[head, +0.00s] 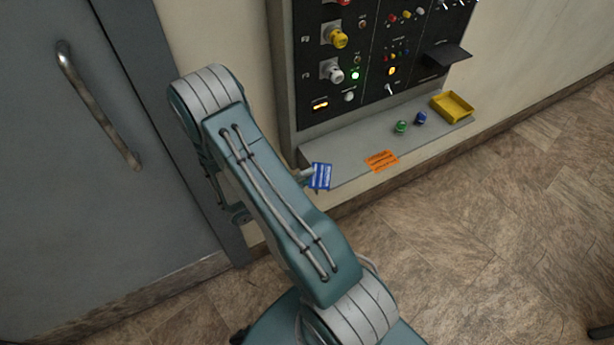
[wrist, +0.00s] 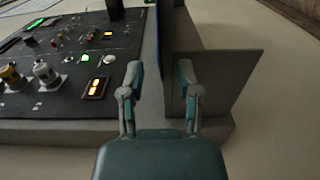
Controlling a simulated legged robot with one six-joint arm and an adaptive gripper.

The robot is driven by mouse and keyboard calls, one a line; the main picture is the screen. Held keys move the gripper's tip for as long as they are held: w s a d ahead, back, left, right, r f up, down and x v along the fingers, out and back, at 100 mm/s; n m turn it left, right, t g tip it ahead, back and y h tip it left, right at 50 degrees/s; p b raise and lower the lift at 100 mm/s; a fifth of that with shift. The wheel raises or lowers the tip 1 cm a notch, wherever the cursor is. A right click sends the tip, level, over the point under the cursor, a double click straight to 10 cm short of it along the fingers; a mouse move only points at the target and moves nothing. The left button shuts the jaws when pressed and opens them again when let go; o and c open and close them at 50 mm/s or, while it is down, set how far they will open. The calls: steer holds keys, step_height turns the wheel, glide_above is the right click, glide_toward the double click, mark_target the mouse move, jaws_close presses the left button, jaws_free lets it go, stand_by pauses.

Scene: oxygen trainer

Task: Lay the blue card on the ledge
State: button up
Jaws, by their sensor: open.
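The blue card (head: 320,176) with white markings shows in the head view at the left front corner of the grey ledge (head: 345,158). I cannot tell whether it rests on the ledge or is just above it. My gripper (head: 307,175) is right beside the card, mostly hidden behind my arm. In the wrist view my gripper (wrist: 161,78) is open, with its two fingers apart. A thin blue strip (wrist: 161,35), likely the card seen nearly edge-on, stands between and beyond the fingertips. The ledge (wrist: 230,75) shows there as a grey surface at the right.
An orange label (head: 381,161), a green knob (head: 401,127), a blue knob (head: 421,118) and a yellow tray (head: 452,106) are on the ledge to the right. The control panel (head: 375,75) rises behind it. A grey door (head: 90,170) is at the left.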

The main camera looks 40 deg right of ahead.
steer(key=v, duration=1.2)
steer(key=s+a+r+n+t+y, duration=0.1)
steer(key=s+a+r+t+y, duration=0.2)
steer(key=r, duration=0.6)
steer(key=s+a+r+t+y, duration=0.3)
steer(key=s+r+y, duration=0.1)
steer(key=r+y, duration=0.4)
steer(key=s+a+r+n+t+y, duration=0.1)
steer(key=s+a+r+t+y, duration=0.2)
steer(key=r+y, duration=0.3)
steer(key=shift+s+r+n+t, duration=0.3)
steer(key=shift+s+r+t, duration=0.25)
steer(key=shift+r, duration=2.1)
